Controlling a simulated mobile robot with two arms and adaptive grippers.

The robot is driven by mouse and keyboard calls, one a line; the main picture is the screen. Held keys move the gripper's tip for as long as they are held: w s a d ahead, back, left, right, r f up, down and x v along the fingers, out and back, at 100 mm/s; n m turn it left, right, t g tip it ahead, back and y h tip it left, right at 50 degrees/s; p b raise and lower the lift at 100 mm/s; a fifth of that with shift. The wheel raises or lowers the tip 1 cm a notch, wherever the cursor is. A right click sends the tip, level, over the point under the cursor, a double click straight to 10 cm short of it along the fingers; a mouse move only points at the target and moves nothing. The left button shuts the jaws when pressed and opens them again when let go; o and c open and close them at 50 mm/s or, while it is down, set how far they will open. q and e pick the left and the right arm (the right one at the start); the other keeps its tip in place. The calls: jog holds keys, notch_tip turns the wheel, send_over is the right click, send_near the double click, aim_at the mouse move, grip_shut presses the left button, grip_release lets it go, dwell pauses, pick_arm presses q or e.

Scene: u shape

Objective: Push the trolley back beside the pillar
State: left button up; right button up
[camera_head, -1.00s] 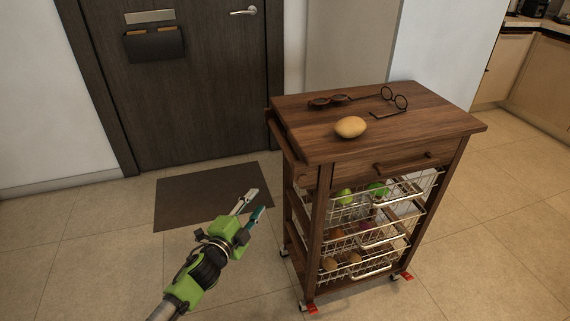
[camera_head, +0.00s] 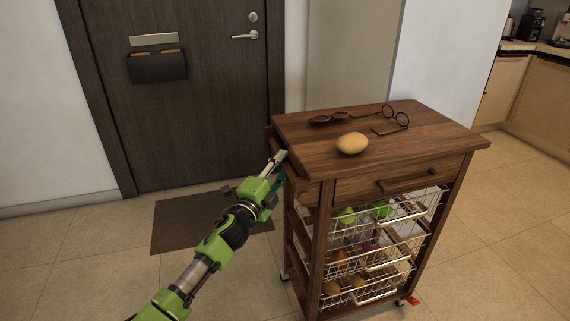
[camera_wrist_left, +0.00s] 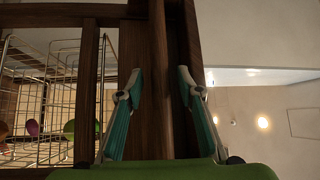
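The brown wooden trolley (camera_head: 325,230) stands upright on the tiled floor at right of centre, with wire baskets below its top. A potato-like item (camera_head: 352,143), glasses (camera_head: 395,118) and sunglasses (camera_head: 330,119) lie on it. My left gripper (camera_head: 282,165) is at the trolley's left side, by its side rail. In the left wrist view, its teal fingers (camera_wrist_left: 160,85) are spread apart, with dark wooden bars (camera_wrist_left: 157,50) showing between them; I cannot tell if they touch. A white, pillar-like wall section (camera_head: 445,60) stands behind the trolley. My right gripper is not in view.
A dark door (camera_head: 180,90) with a letter holder (camera_head: 157,66) is at the back left, with a dark mat (camera_head: 190,225) before it. Kitchen cabinets (camera_head: 545,100) are at the far right. The floor (camera_head: 500,240) right of the trolley is clear.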

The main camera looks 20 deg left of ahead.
pick_arm(q)
jog(key=shift+x, duration=0.95)
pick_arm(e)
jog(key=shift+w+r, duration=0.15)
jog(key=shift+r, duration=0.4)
pick_arm(q)
grip_shut()
jog(key=shift+d, duration=0.1)
